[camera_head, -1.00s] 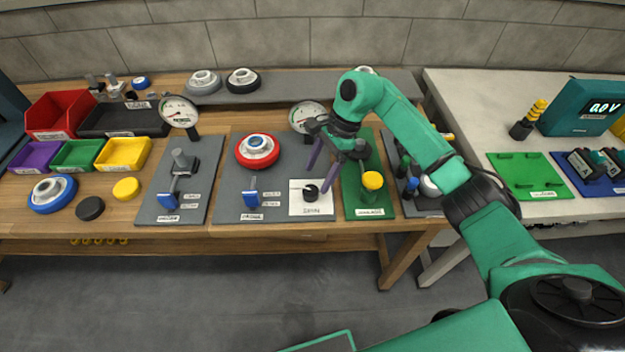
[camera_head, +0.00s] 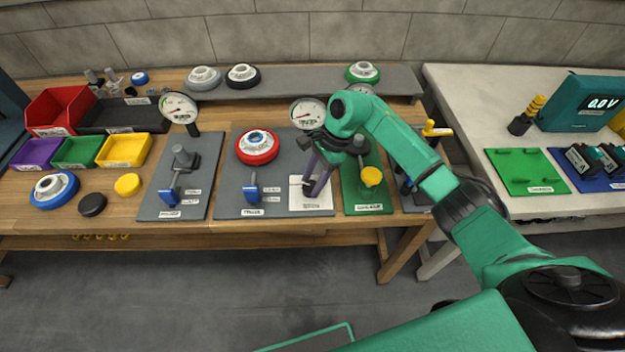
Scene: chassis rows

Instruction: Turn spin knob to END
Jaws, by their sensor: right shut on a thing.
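The spin knob (camera_head: 309,188) is a small black knob on a white square plate (camera_head: 311,207) with a printed label, at the front of the wooden bench. My right gripper (camera_head: 312,190), with purple fingers, reaches down from above and is shut on the knob. The fingers and wrist hide much of the knob, so its pointer and the markings cannot be read. My left gripper is not in view.
A green board (camera_head: 353,202) with a yellow-topped post (camera_head: 372,176) stands close right of the plate. A grey board (camera_head: 229,204) with a red wheel (camera_head: 257,147) and blue-handled lever (camera_head: 251,193) adjoins on the left. A gauge (camera_head: 307,112) stands behind.

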